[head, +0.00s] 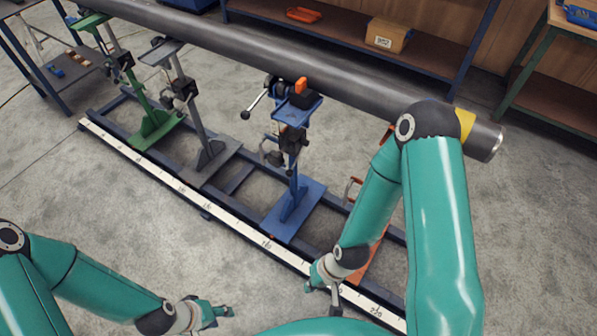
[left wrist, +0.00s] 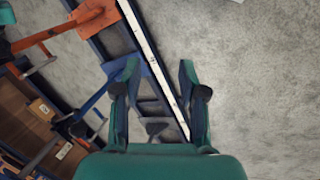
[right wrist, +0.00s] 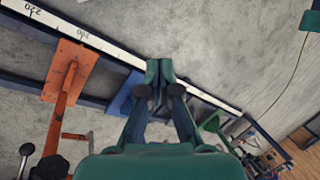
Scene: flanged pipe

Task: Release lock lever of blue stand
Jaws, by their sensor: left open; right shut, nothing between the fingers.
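The blue stand (head: 291,205) stands on the dark rail frame, third from the left in the head view. A thin lever with a dark ball end (head: 246,114) reaches left from its top. A dark clamp (head: 292,140) with small handles sits on its post; I cannot tell which handle is the lock lever. My left gripper (head: 222,312) is open and empty, low in front of the frame, well short of the stand. My right gripper (head: 334,298) is shut and empty near the white scale, to the right of the blue base. The blue base also shows in the right wrist view (right wrist: 126,97).
A long grey pipe (head: 240,52) runs above the stands. Green (head: 155,125) and grey (head: 208,155) stands are to the left. An orange stand (right wrist: 70,72) is partly hidden behind my right arm in the head view. Bare floor lies before the scale (head: 175,184).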

